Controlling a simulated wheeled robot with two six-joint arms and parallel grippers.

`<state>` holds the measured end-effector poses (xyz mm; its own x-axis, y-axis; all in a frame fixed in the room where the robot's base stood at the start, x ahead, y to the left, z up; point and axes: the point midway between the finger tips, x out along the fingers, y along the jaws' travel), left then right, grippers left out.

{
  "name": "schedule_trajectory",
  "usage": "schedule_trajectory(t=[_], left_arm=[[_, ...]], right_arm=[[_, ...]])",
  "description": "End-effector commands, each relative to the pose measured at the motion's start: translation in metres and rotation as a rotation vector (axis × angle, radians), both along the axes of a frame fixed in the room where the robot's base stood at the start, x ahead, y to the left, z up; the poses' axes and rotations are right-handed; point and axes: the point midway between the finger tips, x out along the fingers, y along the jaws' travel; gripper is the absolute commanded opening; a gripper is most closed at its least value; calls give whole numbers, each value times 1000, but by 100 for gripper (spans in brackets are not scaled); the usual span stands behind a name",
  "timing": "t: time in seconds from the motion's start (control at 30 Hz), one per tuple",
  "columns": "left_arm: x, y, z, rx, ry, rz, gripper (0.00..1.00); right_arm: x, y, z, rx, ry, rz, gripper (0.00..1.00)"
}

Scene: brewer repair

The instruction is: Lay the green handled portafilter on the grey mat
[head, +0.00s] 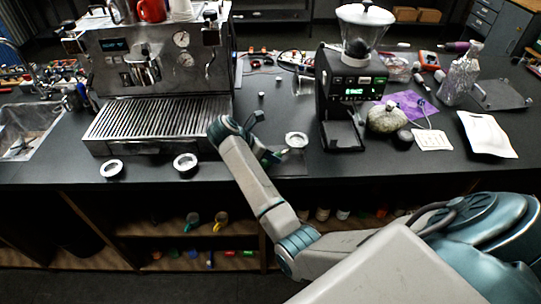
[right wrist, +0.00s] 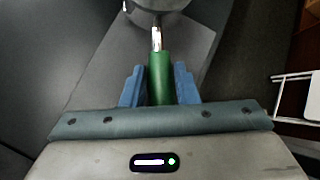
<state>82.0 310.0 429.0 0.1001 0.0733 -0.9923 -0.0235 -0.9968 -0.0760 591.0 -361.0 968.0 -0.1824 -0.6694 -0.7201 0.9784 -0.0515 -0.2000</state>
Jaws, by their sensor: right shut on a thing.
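The green handled portafilter (head: 296,140) is on the counter side between the coffee machine and the grinder, its round metal head pointing away from me. In the right wrist view its green handle (right wrist: 160,78) lies between the two blue fingers of my right gripper (right wrist: 160,88), which is shut on it. In the head view my right gripper (head: 268,157) is partly hidden behind my own arm. The grey mat (right wrist: 200,42) shows under the portafilter's head and neck. I cannot tell whether the portafilter touches it. My left gripper is not in view.
Two other round portafilter heads (head: 111,168) (head: 185,162) are at the counter's front edge, before the coffee machine (head: 160,75). The grinder (head: 350,105) stands close right of the held portafilter. Small parts and cables lie behind.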

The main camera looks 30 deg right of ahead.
Motion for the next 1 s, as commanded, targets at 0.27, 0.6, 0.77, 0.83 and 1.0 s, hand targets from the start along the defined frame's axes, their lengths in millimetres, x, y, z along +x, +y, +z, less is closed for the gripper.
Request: schedule_trajectory(t=[0.27,0.6,0.77,0.83,1.0], left_arm=[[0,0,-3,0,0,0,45],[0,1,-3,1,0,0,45],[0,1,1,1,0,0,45],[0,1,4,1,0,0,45],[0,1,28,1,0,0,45]], right_arm=[[0,0,-1,-1,-1,0,35],[0,0,-3,0,1,1,53],[2,6,5,1,-1,0,53],[4,14,14,2,-2,2,53],[10,35,42,3,-1,1,53]])
